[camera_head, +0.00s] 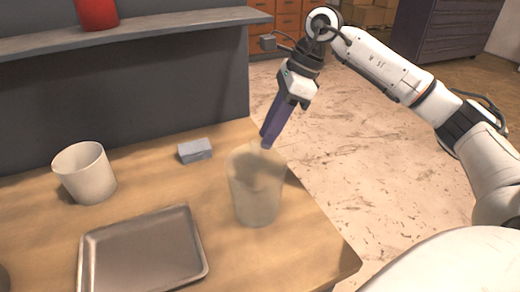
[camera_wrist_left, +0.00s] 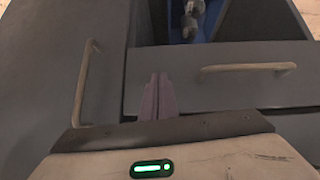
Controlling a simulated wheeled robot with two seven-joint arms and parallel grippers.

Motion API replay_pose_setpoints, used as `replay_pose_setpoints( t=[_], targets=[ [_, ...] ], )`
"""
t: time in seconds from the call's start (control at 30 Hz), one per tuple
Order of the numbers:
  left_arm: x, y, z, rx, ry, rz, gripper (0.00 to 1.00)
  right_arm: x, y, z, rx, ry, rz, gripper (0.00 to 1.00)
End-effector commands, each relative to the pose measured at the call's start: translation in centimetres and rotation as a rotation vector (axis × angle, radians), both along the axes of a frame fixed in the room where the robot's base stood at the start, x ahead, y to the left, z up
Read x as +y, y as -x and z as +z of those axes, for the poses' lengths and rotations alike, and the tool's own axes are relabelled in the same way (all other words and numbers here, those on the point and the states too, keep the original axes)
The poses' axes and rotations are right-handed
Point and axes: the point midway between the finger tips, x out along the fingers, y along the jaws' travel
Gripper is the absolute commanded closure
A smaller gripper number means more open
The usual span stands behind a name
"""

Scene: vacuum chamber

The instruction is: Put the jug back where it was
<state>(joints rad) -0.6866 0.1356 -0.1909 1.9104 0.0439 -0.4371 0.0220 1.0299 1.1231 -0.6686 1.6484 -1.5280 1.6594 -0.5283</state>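A translucent, pale jug-like vessel (camera_head: 257,195) is at the right side of the wooden table, roughly upright. Whether it rests on the table or hangs just above is hard to tell. My right gripper (camera_head: 267,140) comes down from above, its purple fingers close together at the vessel's far rim. I cannot tell whether they pinch the rim or only stand beside it. My left gripper (camera_wrist_left: 157,95) shows only in the left wrist view, its two purple fingers together with nothing between them, in front of grey drawer fronts (camera_wrist_left: 210,85).
A white cup (camera_head: 85,173), a small grey block (camera_head: 195,150) and a metal tray (camera_head: 90,245) stand on the table (camera_head: 310,250). A red container (camera_head: 96,12) is on the grey shelf (camera_head: 160,38) above. Drawer handles (camera_wrist_left: 248,68) are near my left gripper.

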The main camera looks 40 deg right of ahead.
Motion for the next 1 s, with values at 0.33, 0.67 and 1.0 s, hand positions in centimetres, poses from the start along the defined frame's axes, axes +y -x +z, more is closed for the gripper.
replay_pose_setpoints(
  t=[0.33,0.67,1.0],
  targets=[
    [0.0,0.0,0.0,0.0,0.0,-0.001,1.0,-1.1,0.7,3.0,0.001,0.0,0.0,0.74],
    [-0.1,-0.1,0.1,-0.001,0.0,-0.001,1.0,-1.1,0.6,3.0,0.001,-0.001,0.0,0.74],
    [-0.1,-0.1,-0.2,-0.002,0.0,-0.001,1.0,-0.2,-0.5,2.9,-0.036,-0.068,-0.041,0.74]
  ],
)
